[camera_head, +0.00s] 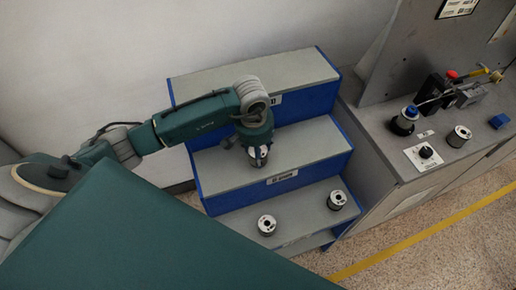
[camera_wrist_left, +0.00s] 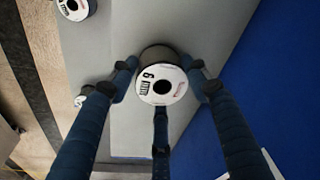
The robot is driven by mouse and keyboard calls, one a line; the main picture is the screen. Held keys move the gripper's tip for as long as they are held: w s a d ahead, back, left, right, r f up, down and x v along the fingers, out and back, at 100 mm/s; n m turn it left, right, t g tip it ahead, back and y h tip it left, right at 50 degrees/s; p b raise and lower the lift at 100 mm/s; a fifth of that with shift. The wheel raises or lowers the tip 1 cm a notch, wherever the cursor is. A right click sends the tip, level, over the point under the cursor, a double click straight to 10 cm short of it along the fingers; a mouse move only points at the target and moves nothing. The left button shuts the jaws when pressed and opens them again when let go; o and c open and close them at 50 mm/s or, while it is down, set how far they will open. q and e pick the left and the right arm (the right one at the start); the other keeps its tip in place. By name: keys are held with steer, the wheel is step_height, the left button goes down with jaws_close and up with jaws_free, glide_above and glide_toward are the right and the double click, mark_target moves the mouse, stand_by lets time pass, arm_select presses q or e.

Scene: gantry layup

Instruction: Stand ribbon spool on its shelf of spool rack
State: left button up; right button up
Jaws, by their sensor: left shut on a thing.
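The spool rack (camera_head: 205,172) is a stepped stand with grey shelves and blue sides. My left gripper (camera_head: 258,158) is over its middle shelf (camera_head: 310,143), toward the front edge. In the left wrist view its fingers (camera_wrist_left: 163,92) are shut around a ribbon spool (camera_wrist_left: 163,80) with a white, printed top face and dark side. The spool is upright, its round face toward the wrist camera. In the head view the gripper mostly hides it. I cannot tell whether the spool touches the shelf. My right gripper is not in view.
Two spools (camera_head: 267,225) (camera_head: 336,200) stand on the lowest shelf. The top shelf (camera_head: 245,77) is empty.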

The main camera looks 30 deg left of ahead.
arm_select(q)
steer(key=o, duration=1.6)
steer(key=shift+c, duration=0.2)
steer(key=shift+r, duration=0.25)
step_height(320, 180, up, 12)
steer(key=s+b, duration=0.1)
steer(key=b, duration=0.3)
steer(key=shift+s+f, duration=0.2)
steer(key=shift+s, duration=0.2)
